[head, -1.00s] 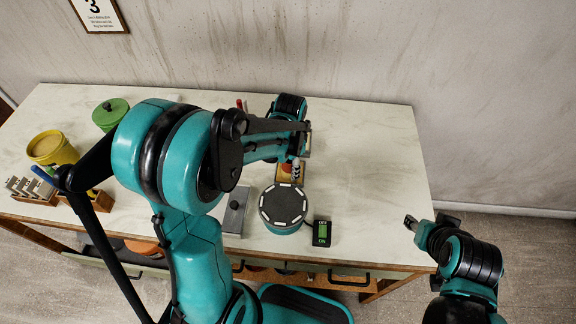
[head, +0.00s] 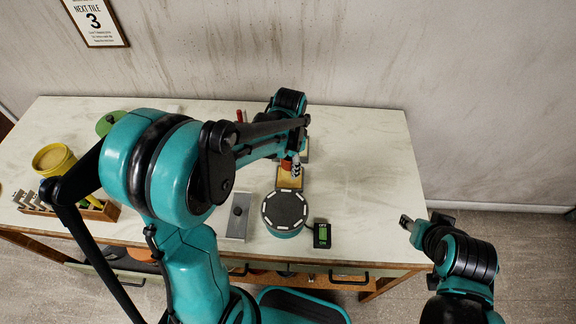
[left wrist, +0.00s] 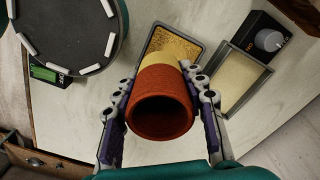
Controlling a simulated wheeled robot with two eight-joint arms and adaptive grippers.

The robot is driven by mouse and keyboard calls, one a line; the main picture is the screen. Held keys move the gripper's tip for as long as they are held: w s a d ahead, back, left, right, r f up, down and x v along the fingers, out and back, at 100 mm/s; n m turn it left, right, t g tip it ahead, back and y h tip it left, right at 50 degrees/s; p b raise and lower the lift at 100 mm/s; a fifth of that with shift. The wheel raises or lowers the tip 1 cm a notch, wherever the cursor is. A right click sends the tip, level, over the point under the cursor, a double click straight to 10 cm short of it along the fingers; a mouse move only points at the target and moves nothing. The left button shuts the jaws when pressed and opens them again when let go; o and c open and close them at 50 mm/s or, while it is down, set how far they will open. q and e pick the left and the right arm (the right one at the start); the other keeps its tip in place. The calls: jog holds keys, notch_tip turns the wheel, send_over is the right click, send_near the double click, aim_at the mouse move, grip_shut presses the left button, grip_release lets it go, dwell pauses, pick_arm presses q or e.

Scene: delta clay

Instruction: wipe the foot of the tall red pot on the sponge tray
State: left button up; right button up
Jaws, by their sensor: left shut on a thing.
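The tall red pot (left wrist: 160,104) is held between the fingers of my left gripper (left wrist: 160,118), which is shut on it. Its dark open mouth faces the wrist camera, and a pale yellow band shows at its far end. In the head view the pot (head: 288,163) shows as a small red patch beside the fingers. The sponge tray (left wrist: 186,43), dark-rimmed with a grainy yellow sponge, lies beyond the pot. It also shows in the head view (head: 290,181). The pot hides where its foot meets or clears the sponge.
A round dark-topped wheel (head: 284,209) and its switch box (head: 321,235) stand in front of the tray. A second tray (left wrist: 241,80) and a black box with a knob (left wrist: 268,40) are close by. The table's right part is clear. A yellow pot (head: 53,158) stands far left.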

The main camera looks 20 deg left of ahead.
pick_arm(q)
jog(key=shift+r+p, duration=0.65)
jog(key=shift+r, duration=0.45)
jog(key=shift+f, duration=0.1)
